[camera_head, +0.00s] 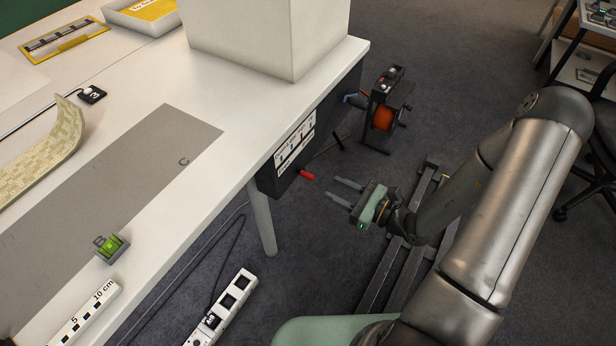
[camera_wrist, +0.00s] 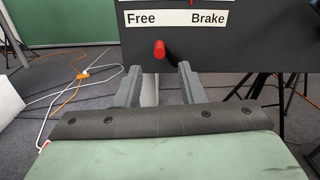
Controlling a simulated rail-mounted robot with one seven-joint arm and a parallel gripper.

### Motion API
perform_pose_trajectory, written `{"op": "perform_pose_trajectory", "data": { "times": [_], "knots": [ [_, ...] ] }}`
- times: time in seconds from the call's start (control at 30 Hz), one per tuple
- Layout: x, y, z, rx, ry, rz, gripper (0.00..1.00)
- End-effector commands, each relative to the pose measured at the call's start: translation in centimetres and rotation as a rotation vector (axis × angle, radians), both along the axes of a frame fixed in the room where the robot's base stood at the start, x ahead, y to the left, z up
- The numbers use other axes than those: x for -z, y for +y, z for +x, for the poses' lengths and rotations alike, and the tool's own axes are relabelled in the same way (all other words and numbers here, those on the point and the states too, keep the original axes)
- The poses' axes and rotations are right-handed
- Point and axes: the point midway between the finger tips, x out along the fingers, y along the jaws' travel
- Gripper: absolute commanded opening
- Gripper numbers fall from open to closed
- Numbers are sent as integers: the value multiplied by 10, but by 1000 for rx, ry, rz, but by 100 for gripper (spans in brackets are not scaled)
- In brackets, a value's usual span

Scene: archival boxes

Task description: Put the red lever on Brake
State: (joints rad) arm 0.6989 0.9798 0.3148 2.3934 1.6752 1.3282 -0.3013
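The red lever (camera_head: 306,175) sticks out from a dark panel (camera_head: 270,180) at the end of the white table. In the wrist view the red lever (camera_wrist: 159,49) points toward me, below a white label (camera_wrist: 176,18) reading "Free" on the left and "Brake" on the right. The lever sits left of the label's middle, nearer "Free". My gripper (camera_head: 340,189) is open and empty, to the right of the lever in the head view and apart from it. In the wrist view the fingers of my gripper (camera_wrist: 158,75) stand apart, with the lever ahead between and slightly above their tips.
The white table (camera_head: 232,150) carries a large white box (camera_head: 262,40) above the panel. A stand with an orange reel (camera_head: 383,117) is on the floor behind. A power strip (camera_head: 222,310) lies below the table. Floor around my gripper is mostly open.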

Motion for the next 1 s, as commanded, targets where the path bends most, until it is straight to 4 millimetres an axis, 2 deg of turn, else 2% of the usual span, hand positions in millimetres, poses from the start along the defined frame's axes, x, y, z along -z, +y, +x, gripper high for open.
{"op": "perform_pose_trajectory", "data": {
  "times": [0.2, 0.4, 0.6, 0.87, 0.9, 1.0],
  "knots": [
    [2, 41, 25, -5, -1, 0, 36],
    [1, 66, 41, -3, -1, -1, 36],
    [0, 76, 48, -2, 0, -2, 36],
    [0, 76, 48, -1, 1, -1, 36],
    [0, 76, 48, -1, 1, -1, 25],
    [0, 76, 48, -2, 1, -1, 0]
  ]
}}
